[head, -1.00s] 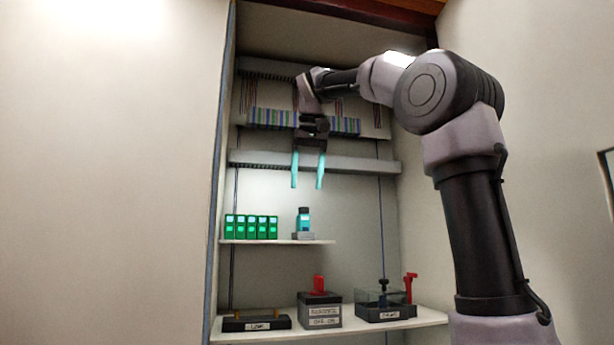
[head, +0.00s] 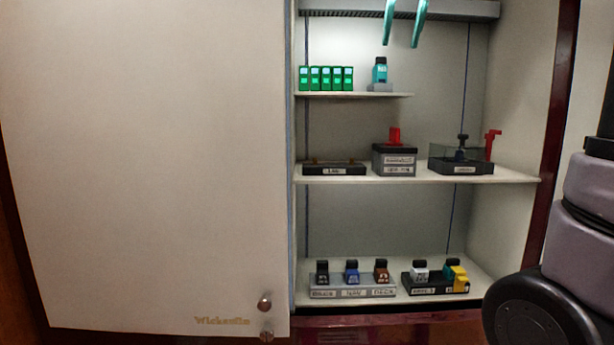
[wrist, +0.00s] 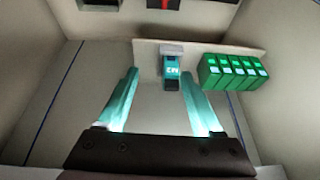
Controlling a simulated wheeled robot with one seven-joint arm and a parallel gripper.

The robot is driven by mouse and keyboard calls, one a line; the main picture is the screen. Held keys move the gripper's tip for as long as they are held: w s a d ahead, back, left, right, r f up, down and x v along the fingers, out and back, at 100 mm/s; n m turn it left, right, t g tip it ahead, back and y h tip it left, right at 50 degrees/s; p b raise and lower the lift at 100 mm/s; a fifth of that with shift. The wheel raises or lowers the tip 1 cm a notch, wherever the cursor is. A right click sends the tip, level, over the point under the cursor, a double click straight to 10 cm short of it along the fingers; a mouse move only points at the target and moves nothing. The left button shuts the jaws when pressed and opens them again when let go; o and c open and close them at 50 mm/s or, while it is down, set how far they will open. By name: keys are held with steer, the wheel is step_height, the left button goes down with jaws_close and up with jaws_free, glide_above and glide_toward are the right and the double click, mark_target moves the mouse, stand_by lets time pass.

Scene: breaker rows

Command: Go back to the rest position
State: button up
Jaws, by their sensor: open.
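My gripper (head: 402,44) hangs from the top edge of the head view, with only its two pale teal fingers showing. The fingers are apart with nothing between them. They are above and slightly right of a teal block with a dark top (head: 380,72), which stands on a grey base on the small upper shelf. In the wrist view my gripper (wrist: 158,73) is open, and the teal block (wrist: 172,70) shows past the fingertips, apart from them. Most of my arm is out of the head view.
Several green modules (head: 326,78) stand in a row on the upper shelf (head: 395,96). The middle shelf (head: 400,179) holds a low black box, a red-handled box (head: 395,160) and a clear-covered box. Small breakers (head: 352,272) stand on the bottom shelf. A white door panel (head: 150,160) is left.

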steer(key=s+d+f+m, duration=0.1)
steer(key=s+f, duration=0.4)
steer(key=f, duration=0.3)
steer(key=s+d+f+m+t+y, duration=0.1)
steer(key=s+f, duration=0.4)
steer(key=f, duration=0.3)
steer(key=s+d+f+m+t, duration=0.1)
steer(key=s+f+m, duration=0.1)
steer(key=s+f, duration=0.3)
step_height(320, 180, down, 4)
steer(key=shift+s, duration=0.35)
